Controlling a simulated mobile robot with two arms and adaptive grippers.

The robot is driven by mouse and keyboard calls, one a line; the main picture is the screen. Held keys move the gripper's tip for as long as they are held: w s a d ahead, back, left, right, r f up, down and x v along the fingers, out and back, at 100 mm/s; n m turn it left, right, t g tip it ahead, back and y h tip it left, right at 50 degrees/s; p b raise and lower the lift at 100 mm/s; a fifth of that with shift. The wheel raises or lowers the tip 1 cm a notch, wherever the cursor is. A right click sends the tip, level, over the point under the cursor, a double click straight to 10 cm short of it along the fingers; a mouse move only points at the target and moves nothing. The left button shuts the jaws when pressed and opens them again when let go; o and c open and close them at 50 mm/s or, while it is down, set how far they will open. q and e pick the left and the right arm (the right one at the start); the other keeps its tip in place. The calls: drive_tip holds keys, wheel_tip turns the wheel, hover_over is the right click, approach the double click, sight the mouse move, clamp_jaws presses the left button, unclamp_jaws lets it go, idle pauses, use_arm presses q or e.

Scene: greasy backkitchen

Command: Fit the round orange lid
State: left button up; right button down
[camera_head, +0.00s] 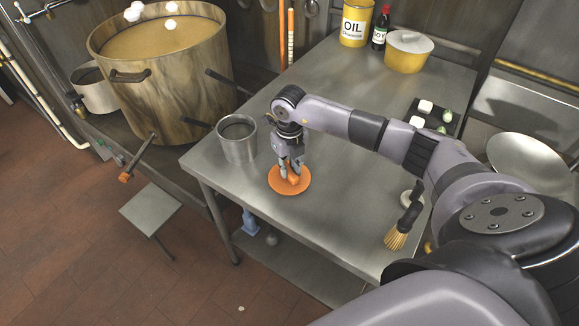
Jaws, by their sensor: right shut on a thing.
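The round orange lid (302,187) is at the front left part of the steel table, flat, with an orange knob on top. My right gripper (291,175) points down over the lid and is shut on its knob. I cannot tell whether the lid rests on the table or is just above it. An open grey metal pot (238,146) stands upright on the table just left of the lid, close but apart from it. My left gripper is not in view.
The steel table (335,235) is clear in front of the lid. A brush (397,240) lies at the right front edge. An oil can (356,22), a dark bottle (381,28) and a yellow lidded pot (409,52) stand at the back. A large stockpot (165,85) is left of the table.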

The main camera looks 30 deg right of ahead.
sight(289, 170)
idle(0.4)
drive_tip(key=shift+r+p, duration=1.9)
drive_tip(key=shift+r, duration=1.2)
drive_tip(key=shift+r+p, duration=0.75)
drive_tip(key=shift+r, duration=0.35)
drive_tip(key=shift+r+p, duration=1)
drive_tip(key=shift+r, duration=0.9)
